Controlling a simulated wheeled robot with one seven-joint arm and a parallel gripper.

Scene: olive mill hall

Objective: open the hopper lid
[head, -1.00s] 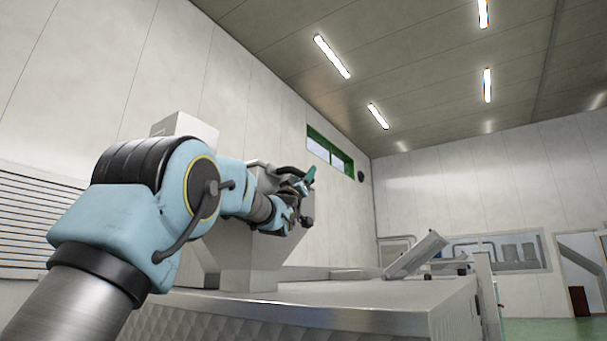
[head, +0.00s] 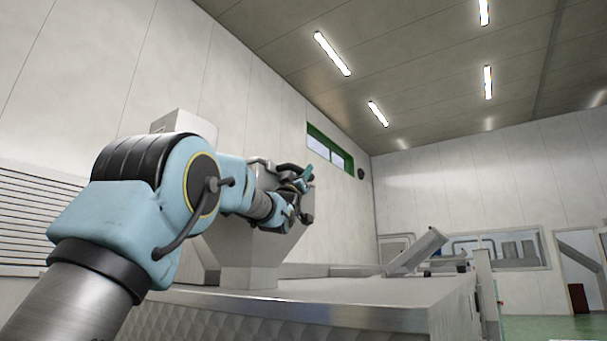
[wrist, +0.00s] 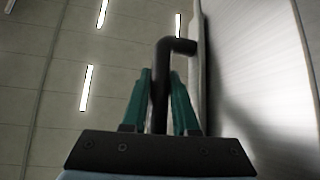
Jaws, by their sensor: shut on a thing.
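The hopper (head: 245,256) is a pale grey funnel-shaped bin on the metal machine, partly behind my arm in the head view. In the wrist view the lid (wrist: 258,75) is a brushed metal panel on the right, seen close up and steeply angled. A black bent handle (wrist: 160,85) joins it near its edge. My gripper (wrist: 163,90) has its two green fingers on either side of the handle, shut on it. In the head view my gripper (head: 305,184) is at the hopper's top right; the handle and lid angle cannot be made out there.
The machine's flat metal top (head: 330,293) extends right below my arm, mostly clear. A tilted metal chute-like part (head: 416,252) stands farther right on it. A pale wall (head: 230,80) rises close behind the hopper. The space above the machine on the right is free.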

